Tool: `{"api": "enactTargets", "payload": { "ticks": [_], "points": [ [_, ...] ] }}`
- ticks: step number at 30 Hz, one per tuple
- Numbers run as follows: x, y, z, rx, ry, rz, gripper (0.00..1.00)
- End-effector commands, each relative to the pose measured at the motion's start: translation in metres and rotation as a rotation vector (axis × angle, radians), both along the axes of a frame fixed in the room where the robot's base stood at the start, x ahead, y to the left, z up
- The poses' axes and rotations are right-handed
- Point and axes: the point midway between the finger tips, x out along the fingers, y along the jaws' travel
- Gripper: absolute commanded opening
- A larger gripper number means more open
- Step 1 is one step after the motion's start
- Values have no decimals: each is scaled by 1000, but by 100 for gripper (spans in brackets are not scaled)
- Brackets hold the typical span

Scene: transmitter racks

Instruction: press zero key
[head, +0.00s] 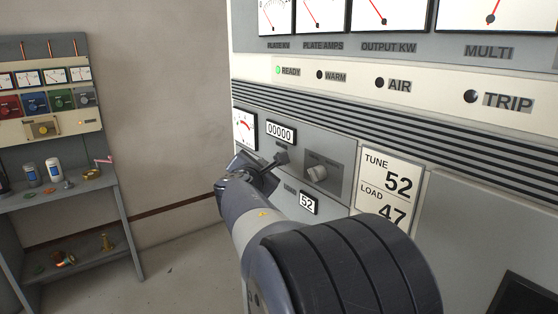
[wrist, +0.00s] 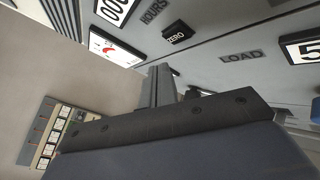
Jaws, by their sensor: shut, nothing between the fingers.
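The zero key (wrist: 177,35) is a small black key with white ZERO lettering on the grey panel, in the upper middle of the wrist view. In the head view I cannot make it out; my gripper covers that part of the panel. My gripper (wrist: 160,72) is shut and empty. In the wrist view its fingertips show below and a little left of the key, with a gap in the picture between them. In the head view my gripper (head: 281,160) reaches toward the panel just below the 00000 counter (head: 281,133).
A knob (head: 317,173) on a dark plate is right of my gripper. A small 52 counter (head: 308,203) is below it, and a TUNE/LOAD card (head: 389,190) is further right. A grey bench (head: 70,190) with meters and small items stands at the left. Open floor lies between.

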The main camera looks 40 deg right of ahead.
Motion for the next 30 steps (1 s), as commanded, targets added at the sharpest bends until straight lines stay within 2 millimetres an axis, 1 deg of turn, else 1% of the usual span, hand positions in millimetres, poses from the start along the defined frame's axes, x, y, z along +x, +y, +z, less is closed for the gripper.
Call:
{"api": "enactTargets", "payload": {
  "ticks": [3,9,30],
  "points": [
    [1,13,-1,1,0,3,0],
    [2,28,0,0,1,2,0],
    [2,28,-1,0,0,-1,0]
  ]
}}
